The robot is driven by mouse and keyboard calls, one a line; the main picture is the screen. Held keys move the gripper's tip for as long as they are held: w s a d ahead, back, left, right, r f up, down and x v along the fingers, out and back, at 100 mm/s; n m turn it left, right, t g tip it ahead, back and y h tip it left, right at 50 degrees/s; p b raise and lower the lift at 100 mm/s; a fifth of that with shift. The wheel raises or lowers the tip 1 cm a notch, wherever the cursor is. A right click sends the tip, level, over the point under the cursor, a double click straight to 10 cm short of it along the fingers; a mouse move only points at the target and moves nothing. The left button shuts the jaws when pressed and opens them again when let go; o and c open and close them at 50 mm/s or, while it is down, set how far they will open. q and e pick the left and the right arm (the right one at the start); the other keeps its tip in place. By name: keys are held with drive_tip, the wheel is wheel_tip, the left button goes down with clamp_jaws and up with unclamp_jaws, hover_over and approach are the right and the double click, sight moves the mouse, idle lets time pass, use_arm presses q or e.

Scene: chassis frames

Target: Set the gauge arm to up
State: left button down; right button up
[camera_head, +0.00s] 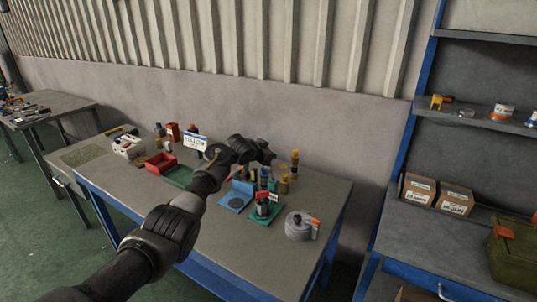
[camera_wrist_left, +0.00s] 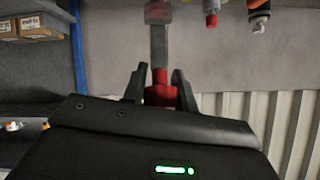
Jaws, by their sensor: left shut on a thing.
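My left gripper (camera_head: 268,157) reaches over the back part of the workbench, its arm coming in from the lower left. In the left wrist view its two fingers (camera_wrist_left: 160,88) are closed around a red grip (camera_wrist_left: 160,76). The bar and red grip look like the gauge arm. In the head view I cannot make out the gauge arm behind the gripper and clutter. My right gripper is not in view.
The workbench (camera_head: 225,255) carries a red bin (camera_head: 160,164), a blue plate (camera_head: 236,198), a teal-based fixture (camera_head: 264,209) and a grey round device (camera_head: 298,226). A shelf rack with boxes (camera_head: 437,194) stands at right. The bench front is fairly clear.

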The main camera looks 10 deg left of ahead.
use_arm(q)
drive_tip(key=shift+s+f, duration=0.15)
drive_tip(key=shift+f, duration=0.35)
drive_tip(key=c, duration=1.4)
unclamp_jaws()
drive_tip(key=shift+c, duration=0.2)
drive_tip(key=o, duration=0.3)
drive_tip(key=shift+w+r, duration=0.1)
drive_tip(key=shift+w, duration=0.15)
drive_tip(key=shift+r, duration=0.1)
drive_tip(key=shift+s, duration=0.1)
drive_tip(key=shift+s+r, duration=0.1)
drive_tip(key=shift+r, duration=0.1)
drive_tip(key=v, duration=1)
drive_tip(key=shift+s+b, duration=0.2)
drive_tip(key=shift+b, duration=0.2)
